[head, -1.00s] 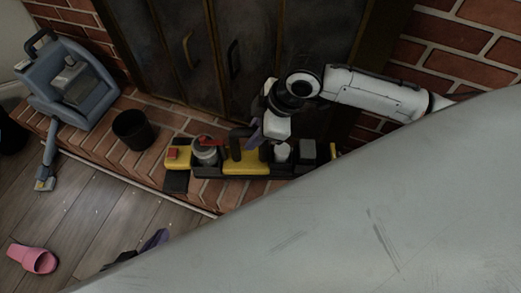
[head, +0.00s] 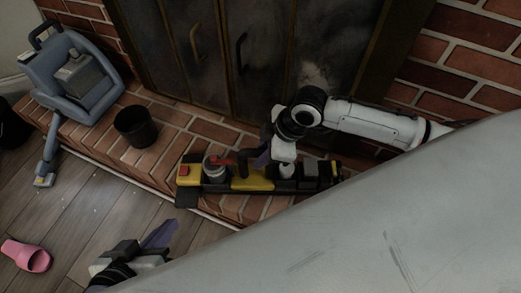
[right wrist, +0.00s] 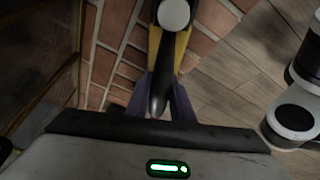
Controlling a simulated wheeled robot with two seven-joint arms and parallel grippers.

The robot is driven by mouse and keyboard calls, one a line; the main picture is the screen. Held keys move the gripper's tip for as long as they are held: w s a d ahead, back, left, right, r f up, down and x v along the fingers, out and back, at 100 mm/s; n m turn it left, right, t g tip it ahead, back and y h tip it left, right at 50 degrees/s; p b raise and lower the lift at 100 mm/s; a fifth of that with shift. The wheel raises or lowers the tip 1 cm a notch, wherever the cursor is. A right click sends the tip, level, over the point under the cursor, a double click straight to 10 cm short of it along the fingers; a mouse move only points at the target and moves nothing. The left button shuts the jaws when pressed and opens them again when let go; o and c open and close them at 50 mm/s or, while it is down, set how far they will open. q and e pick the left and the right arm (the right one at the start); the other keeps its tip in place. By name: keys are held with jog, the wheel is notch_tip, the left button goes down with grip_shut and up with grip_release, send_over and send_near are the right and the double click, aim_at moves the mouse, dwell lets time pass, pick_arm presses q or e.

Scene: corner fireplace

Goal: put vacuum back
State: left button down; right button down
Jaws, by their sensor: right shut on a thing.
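The vacuum (head: 252,180), a long yellow and black machine with a grey canister and a red part, is over the brick hearth. I cannot tell whether it rests on the bricks or hangs just above them. My right gripper (head: 264,158) is shut on its black upright handle. In the right wrist view, the purple fingers of my right gripper (right wrist: 160,92) are on both sides of the black handle (right wrist: 158,103), with yellow casing behind it. My left gripper (head: 158,236) is at the lower left over the floor, apart from the vacuum. One purple finger shows clearly, and its opening is hidden.
A blue-grey upright machine (head: 62,85) and a black bin (head: 134,126) stand on the hearth (head: 175,135) at left. Dark fireplace doors (head: 215,60) stand behind. A pink slipper (head: 27,255) lies on the wooden floor (head: 80,215), with bare boards around it.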

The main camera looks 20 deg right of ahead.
jog(key=shift+w, duration=0.15)
jog(key=c, duration=1.5)
grip_release()
jog(key=shift+f, duration=0.25)
jog(key=shift+c, duration=0.2)
